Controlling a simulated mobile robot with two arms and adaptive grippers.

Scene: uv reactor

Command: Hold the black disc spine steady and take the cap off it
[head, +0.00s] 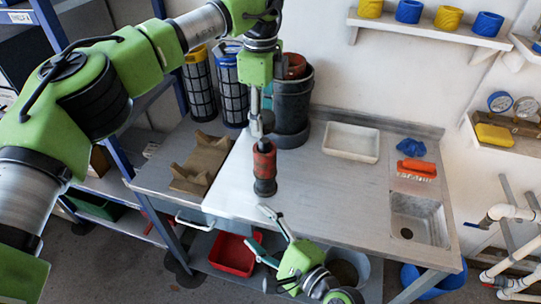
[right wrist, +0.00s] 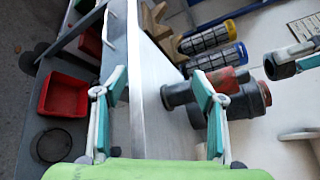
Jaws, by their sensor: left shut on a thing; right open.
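My right gripper (head: 259,228) is open and empty, low in front of the counter edge, apart from the stack. In the right wrist view the stack's black foot (right wrist: 178,94) shows beyond the open fingers of my right gripper (right wrist: 160,95).
A large black canister (head: 291,110) stands behind the stack. Two mesh cartridges (head: 230,90) and a brown cradle (head: 200,160) are at left. A white tray (head: 351,142), blue glove (head: 411,147), orange brush (head: 416,168) and sink (head: 416,212) are at right. The counter between is clear.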

